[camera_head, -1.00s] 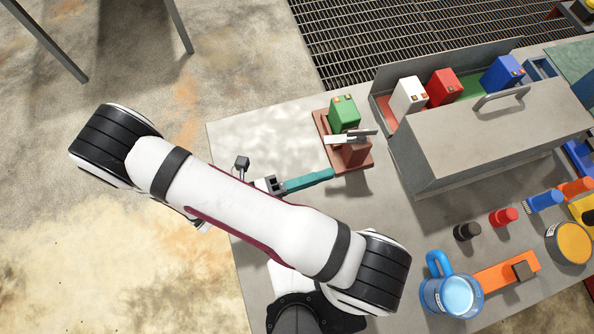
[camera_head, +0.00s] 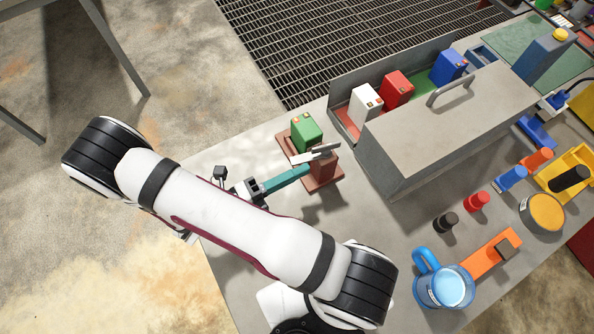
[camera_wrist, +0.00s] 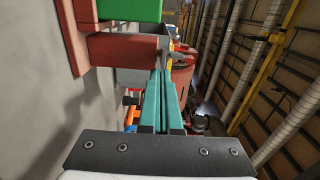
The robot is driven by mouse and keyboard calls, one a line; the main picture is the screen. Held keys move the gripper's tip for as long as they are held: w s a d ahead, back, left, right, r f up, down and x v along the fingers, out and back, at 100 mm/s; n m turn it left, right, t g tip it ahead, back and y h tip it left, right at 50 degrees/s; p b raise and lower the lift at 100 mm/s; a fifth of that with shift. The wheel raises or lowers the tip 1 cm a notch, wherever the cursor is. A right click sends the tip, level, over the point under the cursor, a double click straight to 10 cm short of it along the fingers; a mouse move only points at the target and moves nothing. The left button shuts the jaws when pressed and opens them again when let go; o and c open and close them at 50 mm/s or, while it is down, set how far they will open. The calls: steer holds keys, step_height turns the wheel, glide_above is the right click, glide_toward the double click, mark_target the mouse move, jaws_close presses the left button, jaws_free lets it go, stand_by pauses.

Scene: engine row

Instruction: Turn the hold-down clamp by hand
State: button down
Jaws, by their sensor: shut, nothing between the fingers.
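The hold-down fixture has a brown-red base (camera_head: 326,182) on the grey table, with a green battery-like block (camera_head: 306,133) on its far part. A brown-red post (camera_head: 322,166) stands on the near part. A pale metal clamp bar (camera_head: 304,158) lies across the top of the post, in the head view. My gripper (camera_head: 305,169) is shut and empty, its teal fingers pointing at the post from the left. In the wrist view the shut fingers (camera_wrist: 162,78) reach beside the post (camera_wrist: 122,49), with the green block (camera_wrist: 118,9) above it. I cannot tell whether they touch.
A grey steel cover with a handle (camera_head: 450,115) stands right of the fixture, before white (camera_head: 364,107), red (camera_head: 396,89) and blue (camera_head: 448,67) blocks. The table left of the fixture looks clear.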

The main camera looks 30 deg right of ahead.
steer(key=shift+w+m+g, duration=0.5)
steer(key=shift+m+g, duration=0.2)
steer(key=shift+g, duration=0.4)
steer(key=shift+w+d+m+g+y, duration=0.35)
steer(key=shift+w+m+g+y, duration=0.25)
steer(key=shift+w+m+g, duration=0.65)
steer(key=shift+w+d+m+g+y, duration=0.3)
steer(key=shift+w+m+g+y, duration=0.4)
steer(key=shift+g, duration=0.9)
steer(key=shift+w+d+m+g+y, duration=0.45)
steer(key=shift+w+m+g, duration=0.5)
steer(key=shift+g, duration=0.5)
steer(key=shift+s+a, duration=0.1)
